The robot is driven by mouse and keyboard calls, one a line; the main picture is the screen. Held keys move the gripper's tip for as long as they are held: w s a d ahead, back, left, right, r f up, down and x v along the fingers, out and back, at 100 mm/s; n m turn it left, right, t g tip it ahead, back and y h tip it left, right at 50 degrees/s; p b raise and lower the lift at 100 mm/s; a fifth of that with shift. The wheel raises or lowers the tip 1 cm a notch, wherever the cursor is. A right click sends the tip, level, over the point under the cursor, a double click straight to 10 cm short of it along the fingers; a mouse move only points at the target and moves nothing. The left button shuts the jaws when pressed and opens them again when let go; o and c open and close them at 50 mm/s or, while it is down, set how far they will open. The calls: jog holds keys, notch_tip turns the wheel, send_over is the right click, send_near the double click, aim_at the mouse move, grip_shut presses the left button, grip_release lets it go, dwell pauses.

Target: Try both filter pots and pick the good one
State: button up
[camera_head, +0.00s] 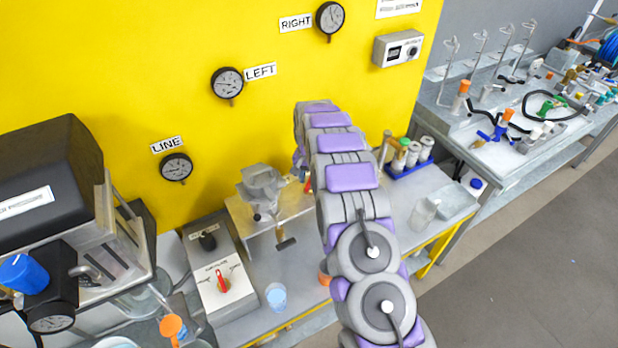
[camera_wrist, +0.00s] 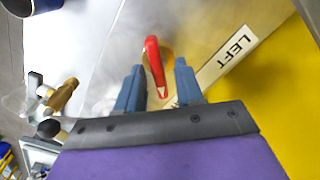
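In the wrist view, my gripper (camera_wrist: 158,88) has its two blue-grey fingers apart. A red lever (camera_wrist: 153,60) on a brass-coloured base shows between them, with gaps on both sides. A white LEFT label (camera_wrist: 232,54) is on the metal beside it. In the head view my arm hides the gripper; a bit of red (camera_head: 308,186) shows at its left edge. The left gauge (camera_head: 227,83), right gauge (camera_head: 330,18) and line gauge (camera_head: 176,167) are on the yellow wall; their readings are too small to tell. I cannot clearly identify either filter pot.
A grey box (camera_head: 219,300) with a red-handled switch (camera_head: 222,281) stands on the bench. A metal stand (camera_head: 262,190) is left of my arm. A clear cup (camera_head: 276,296) is near the front edge. A blue rack (camera_head: 400,172) of bottles is right; free floor lies beyond.

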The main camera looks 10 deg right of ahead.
aim_at(309, 180)
notch_tip(309, 180, up, 17)
dwell(0.8)
jog(key=shift+r, duration=0.1)
